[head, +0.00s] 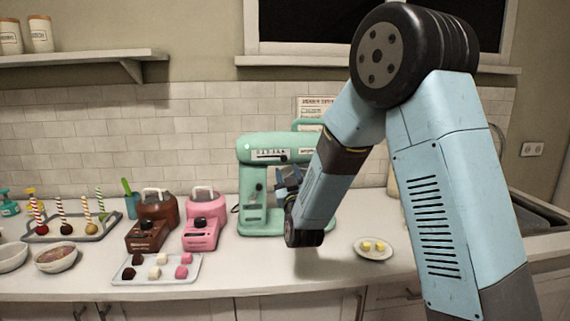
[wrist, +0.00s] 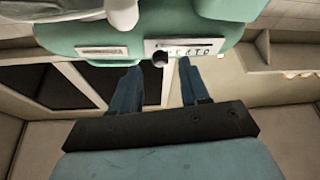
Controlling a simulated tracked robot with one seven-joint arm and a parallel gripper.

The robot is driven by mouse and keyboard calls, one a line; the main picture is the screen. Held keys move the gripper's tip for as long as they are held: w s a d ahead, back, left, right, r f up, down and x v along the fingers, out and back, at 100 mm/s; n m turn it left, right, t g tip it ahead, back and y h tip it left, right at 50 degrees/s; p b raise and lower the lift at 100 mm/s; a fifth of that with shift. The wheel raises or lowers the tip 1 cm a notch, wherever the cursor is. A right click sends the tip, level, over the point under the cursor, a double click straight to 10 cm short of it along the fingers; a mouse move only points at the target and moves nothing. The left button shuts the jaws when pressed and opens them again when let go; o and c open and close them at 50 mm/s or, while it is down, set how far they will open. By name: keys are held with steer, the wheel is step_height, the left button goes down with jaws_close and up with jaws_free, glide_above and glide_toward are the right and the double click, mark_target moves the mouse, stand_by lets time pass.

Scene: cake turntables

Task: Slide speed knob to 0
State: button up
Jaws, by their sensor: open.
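A mint-green stand mixer (head: 262,146) stands on the counter in the head view. Its head carries a white speed panel (head: 268,155). In the wrist view, the mixer (wrist: 218,32) appears upside down, and the panel (wrist: 192,47) shows several marks too small to read. A dark speed knob (wrist: 160,58) sits at the panel's left end in that view. My gripper (wrist: 161,64) is open, with one finger on each side of the knob; I cannot tell if either touches it. In the head view, my gripper (head: 288,180) is beside the mixer, partly hidden by my arm.
Pink (head: 203,222) and brown (head: 155,215) small machines stand left of the mixer. A tray of sweets (head: 190,270) lies before them. A plate with yellow cubes (head: 373,257) is at right. The front counter between tray and plate is clear.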

mark_target(285, 160)
steer(key=shift+x, duration=2.75)
jaws_close()
